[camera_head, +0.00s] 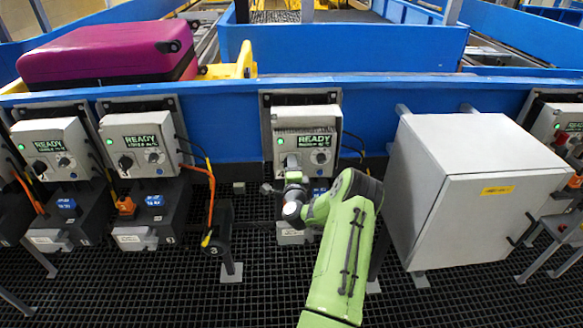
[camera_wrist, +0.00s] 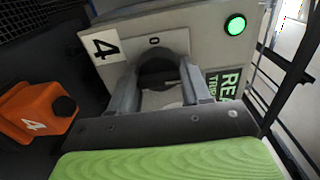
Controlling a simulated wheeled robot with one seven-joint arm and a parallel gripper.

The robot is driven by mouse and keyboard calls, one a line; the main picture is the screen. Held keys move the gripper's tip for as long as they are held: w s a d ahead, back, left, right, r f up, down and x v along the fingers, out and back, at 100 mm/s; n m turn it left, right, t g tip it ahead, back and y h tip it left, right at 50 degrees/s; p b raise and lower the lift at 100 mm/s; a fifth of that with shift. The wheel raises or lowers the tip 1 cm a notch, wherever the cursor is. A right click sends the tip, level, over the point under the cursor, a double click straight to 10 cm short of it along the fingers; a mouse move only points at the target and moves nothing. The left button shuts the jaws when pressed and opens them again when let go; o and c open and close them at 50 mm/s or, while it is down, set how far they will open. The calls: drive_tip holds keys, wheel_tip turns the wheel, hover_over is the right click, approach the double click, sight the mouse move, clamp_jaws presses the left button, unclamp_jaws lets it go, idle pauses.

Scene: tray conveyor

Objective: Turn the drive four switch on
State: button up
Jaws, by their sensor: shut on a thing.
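The drive four control box (camera_head: 305,120) is pale grey, mounted on the blue conveyor side. Its screen reads READY and a green lamp glows beside it. In the wrist view the box (camera_wrist: 215,35) bears a white "4" label (camera_wrist: 103,47) and a "0" mark above the dark round switch (camera_wrist: 158,66). My gripper (camera_wrist: 158,82) is shut on the switch, one finger on each side. In the head view my gripper (camera_head: 292,168) is at the lower left of the box front and hides the switch. The switch's exact angle is hard to tell.
Two similar boxes (camera_head: 140,140) (camera_head: 52,145) stand to the left, both showing READY. A large grey cabinet (camera_head: 430,180) stands close on the right. An orange block marked 4 (camera_wrist: 38,112) sits beside the box in the wrist view. A magenta suitcase (camera_head: 105,60) lies at the upper left.

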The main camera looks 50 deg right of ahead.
drive_tip(key=shift+s+d, duration=0.1)
idle(0.4)
drive_tip(key=o, duration=1.1)
drive_tip(key=shift+c, duration=0.2)
